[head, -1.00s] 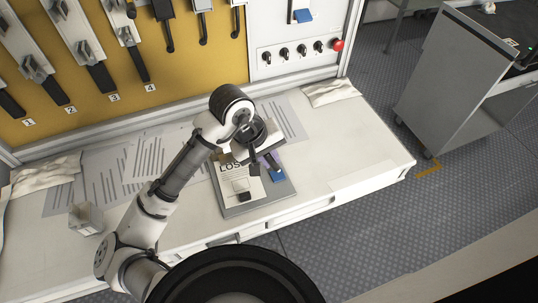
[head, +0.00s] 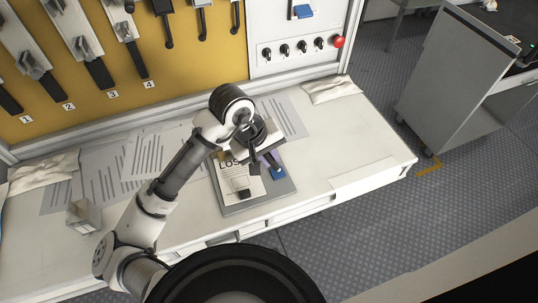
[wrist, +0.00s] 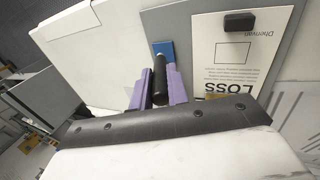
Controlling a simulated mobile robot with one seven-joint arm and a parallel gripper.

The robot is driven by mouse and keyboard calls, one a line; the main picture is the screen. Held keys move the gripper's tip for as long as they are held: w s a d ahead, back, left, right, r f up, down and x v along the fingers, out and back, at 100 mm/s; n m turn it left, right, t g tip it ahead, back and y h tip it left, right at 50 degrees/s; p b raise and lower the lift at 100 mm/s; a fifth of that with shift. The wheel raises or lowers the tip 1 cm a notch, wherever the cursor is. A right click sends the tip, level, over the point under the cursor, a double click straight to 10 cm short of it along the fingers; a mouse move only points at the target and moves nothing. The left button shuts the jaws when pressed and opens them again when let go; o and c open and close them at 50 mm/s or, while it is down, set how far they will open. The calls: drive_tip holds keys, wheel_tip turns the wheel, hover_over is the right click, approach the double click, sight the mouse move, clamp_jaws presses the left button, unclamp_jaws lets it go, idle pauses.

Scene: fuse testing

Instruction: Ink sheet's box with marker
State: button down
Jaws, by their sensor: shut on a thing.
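The sheet headed LOSS (head: 232,177) lies on a grey clipboard (head: 262,203) on the white bench. In the wrist view the sheet (wrist: 225,75) shows a square outlined box (wrist: 233,53), which looks empty. My gripper (wrist: 158,80) has purple fingers, shut on the black marker (wrist: 160,78) beside the sheet, over the clipboard's edge. A blue piece (wrist: 163,48) shows just beyond the marker's far end and in the head view (head: 278,173). I cannot tell whether it is joined to the marker or whether the marker touches the clipboard.
A small black block (wrist: 239,22) rests on the sheet's end. Loose printed papers (head: 120,170) lie left of the clipboard. A small box (head: 84,216) stands at the bench's left. A tool board (head: 110,60) rises behind.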

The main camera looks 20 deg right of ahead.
drive_tip(key=shift+f+b, duration=0.3)
drive_tip(key=shift+f, duration=0.25)
idle(1.1)
drive_tip(key=shift+r, duration=0.1)
wheel_tip(320, 180, up, 7)
drive_tip(key=p, duration=0.6)
drive_tip(key=shift+s, duration=0.1)
idle(0.9)
